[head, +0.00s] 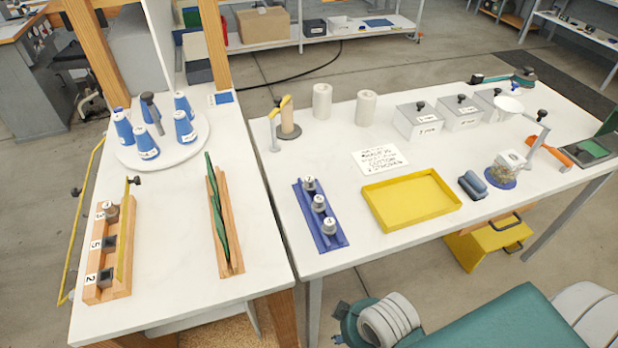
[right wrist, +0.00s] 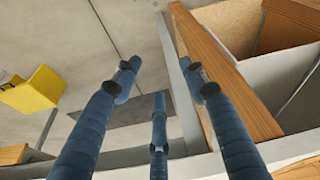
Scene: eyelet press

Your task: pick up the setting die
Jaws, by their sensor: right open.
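A wooden block (head: 120,275) on the left-hand table holds a brown cylinder (head: 112,214) at label 3 and dark pieces at labels 5 and 2. I cannot tell for sure which of these is the setting die. My right gripper (right wrist: 157,82) has its three blue fingers spread and empty, with floor and table woodwork behind them. It is away from both holders. My left gripper is not in view.
A yellow tray (head: 411,199) lies right of the blue rack, with a white sign (head: 380,161) behind it. A turntable (head: 190,150) with blue cones and a wooden stand (head: 226,222) with a green strip occupy the left table. A yellow step stool (head: 487,240) stands below.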

